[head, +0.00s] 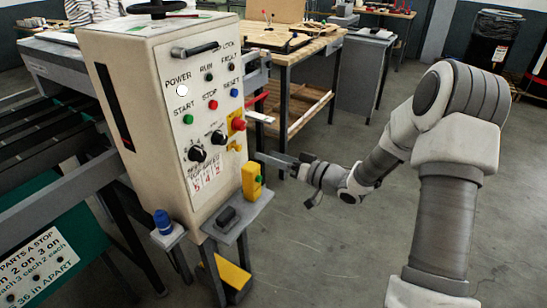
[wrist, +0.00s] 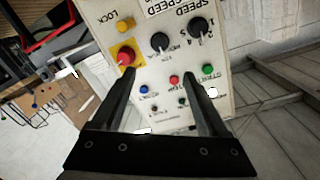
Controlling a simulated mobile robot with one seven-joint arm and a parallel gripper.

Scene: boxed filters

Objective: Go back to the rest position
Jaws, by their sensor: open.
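My gripper (head: 270,159) is stretched out to the right of the cream control cabinet (head: 140,60), close to its panel's lower right side. In the wrist view, my gripper (wrist: 160,82) has its two black fingers spread wide, with nothing held between them. The panel (wrist: 185,60) shows upside down beyond the fingers. I cannot tell whether the fingertips touch it. On it are a red stop knob (head: 238,124) on a yellow plate, a white power light (head: 182,90), black dials (head: 197,153), and small green, red and blue buttons.
A ledge with a yellow box (head: 251,180) juts out below the panel. A conveyor (head: 40,140) lies left of the cabinet. A wooden workbench (head: 285,48) stands behind. A black bin (head: 490,40) is at the back right. The grey floor (head: 330,240) at front is clear.

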